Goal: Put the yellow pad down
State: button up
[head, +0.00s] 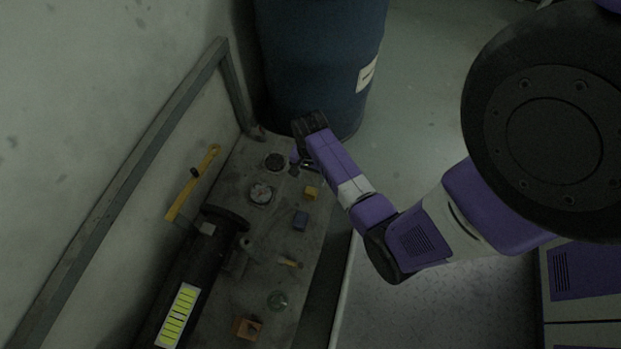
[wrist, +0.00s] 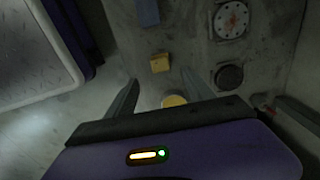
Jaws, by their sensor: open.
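The yellow pad (wrist: 174,101), a small round disc, shows in the wrist view between the fingers, its near side hidden by my gripper's body. It appears to lie on the worn grey bench (wrist: 195,50), with a gap to the left finger; contact with the right finger cannot be told. My gripper (wrist: 161,78) is open, its two dark fingers spread on either side of the pad. In the head view my gripper (head: 298,166) is low over the bench's far end and the pad is not distinguishable there.
A yellow block (head: 311,193), blue block (head: 301,220), gauge (head: 262,192) and dark round cap (head: 275,161) are close by. A blue barrel (head: 315,65) stands behind my gripper. A black pipe with flange (head: 205,260) and a yellow lever (head: 195,183) line the left.

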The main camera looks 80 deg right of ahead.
jog(key=s+a+r+n+t+h, duration=0.1)
jog(key=a+r+n+t, duration=0.2)
jog(key=a, duration=0.5)
jog(key=s+a+r+n+t+h, duration=0.1)
jog(key=a+n+t+h, duration=0.15)
jog(key=a+n, duration=0.35)
jog(key=s+a+r+n+t+y, duration=0.1)
jog(key=s+a+r+n+t, duration=0.1)
jog(key=r, duration=0.8)
jog(key=s+a+r+n+t+y, duration=0.1)
jog(key=a+r+n+t, duration=0.3)
jog(key=r, duration=0.6)
jog(key=s+a+r+n+t+y, duration=0.1)
jog(key=s+a+r+n+t, duration=0.2)
jog(key=a+r, duration=0.3)
notch_tip(320, 180, up, 5)
jog(key=shift+f+n, duration=0.1)
jog(key=shift+n, duration=0.2)
jog(key=shift+s+t+y, duration=0.1)
jog(key=shift+t+y, duration=0.15)
